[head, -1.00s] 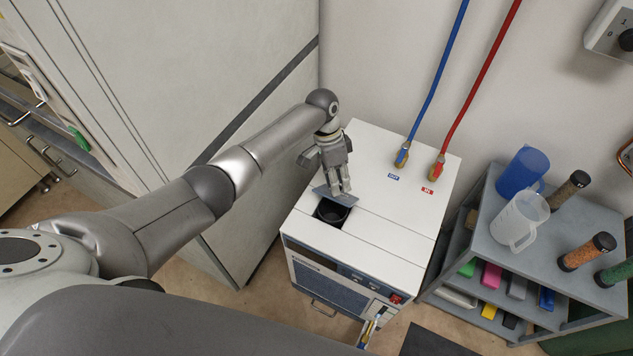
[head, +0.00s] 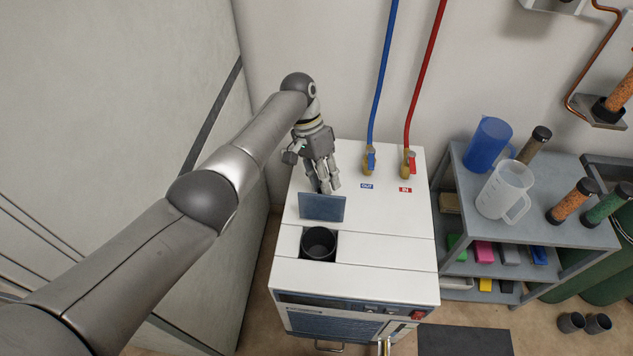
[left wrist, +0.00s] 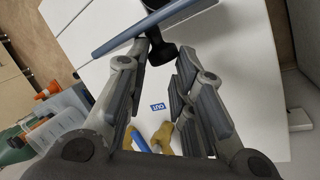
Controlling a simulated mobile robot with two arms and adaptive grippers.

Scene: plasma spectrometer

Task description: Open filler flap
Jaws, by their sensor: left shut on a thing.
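The filler flap (head: 322,208) is a blue-grey panel on top of the white cabinet. It is raised and stands roughly upright behind the round black filler opening (head: 319,243), which is uncovered. My left gripper (head: 328,189) is behind the flap, fingers pointing down at it. In the left wrist view the flap (left wrist: 150,28) shows nearly edge-on. A small black part (left wrist: 160,52) lies between the fingertips of my left gripper (left wrist: 155,60), which is shut on it; it looks like the flap's handle. My right gripper is not in view.
A blue hose (head: 382,80) and a red hose (head: 424,80) meet brass valves behind the flap, to its right. A grey shelf unit (head: 465,185) with a blue jug (head: 488,143) and a clear jug (head: 503,190) stands right. A tall pale wall panel is left.

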